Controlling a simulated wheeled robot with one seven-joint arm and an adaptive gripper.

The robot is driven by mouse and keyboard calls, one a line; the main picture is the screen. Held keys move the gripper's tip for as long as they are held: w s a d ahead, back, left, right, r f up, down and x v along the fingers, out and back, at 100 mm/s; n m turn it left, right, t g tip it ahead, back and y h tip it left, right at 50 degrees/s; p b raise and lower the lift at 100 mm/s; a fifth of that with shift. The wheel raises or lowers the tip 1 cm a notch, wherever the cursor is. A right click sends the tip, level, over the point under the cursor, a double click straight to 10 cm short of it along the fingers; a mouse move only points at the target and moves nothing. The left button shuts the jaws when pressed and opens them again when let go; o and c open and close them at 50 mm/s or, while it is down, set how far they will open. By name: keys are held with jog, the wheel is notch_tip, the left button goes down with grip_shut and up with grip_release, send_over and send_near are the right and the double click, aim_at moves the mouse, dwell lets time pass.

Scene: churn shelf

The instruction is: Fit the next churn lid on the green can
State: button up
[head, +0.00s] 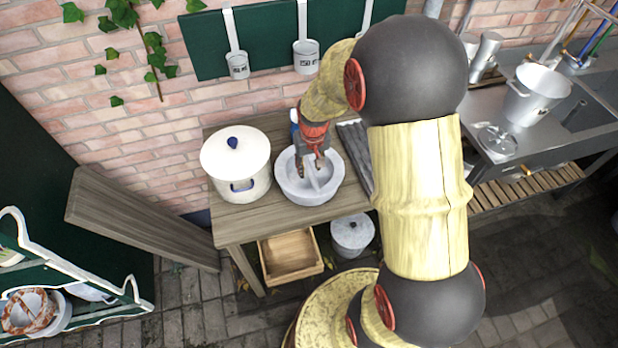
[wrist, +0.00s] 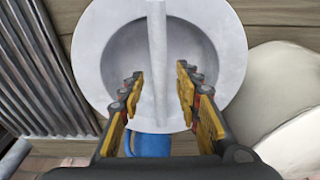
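A round pale grey churn lid (head: 283,181), dished with a straight bar handle across it, sits on the wooden table. It also shows in the wrist view (wrist: 228,40), where the bar (wrist: 157,50) runs up the picture. My gripper (head: 312,170) is over the lid's hollow, pointing down. In the wrist view my gripper (wrist: 158,90) is open, with one finger on each side of the bar and a gap to each; I cannot tell the exact height. I see no green can in either view.
A cream lidded pot (head: 235,165) stands close left of the lid, and a ribbed grey board (head: 356,150) lies right. A blue object (wrist: 150,145) is close behind the lid. Below are a wooden crate (head: 291,259) and a grey lidded pot (head: 352,234). A brick wall stands behind.

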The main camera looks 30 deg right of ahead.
jog(key=shift+w+f, duration=0.2)
jog(key=shift+f, duration=0.95)
jog(key=shift+c, duration=0.2)
jog(key=c, duration=0.8)
grip_shut()
jog(key=shift+r, duration=0.1)
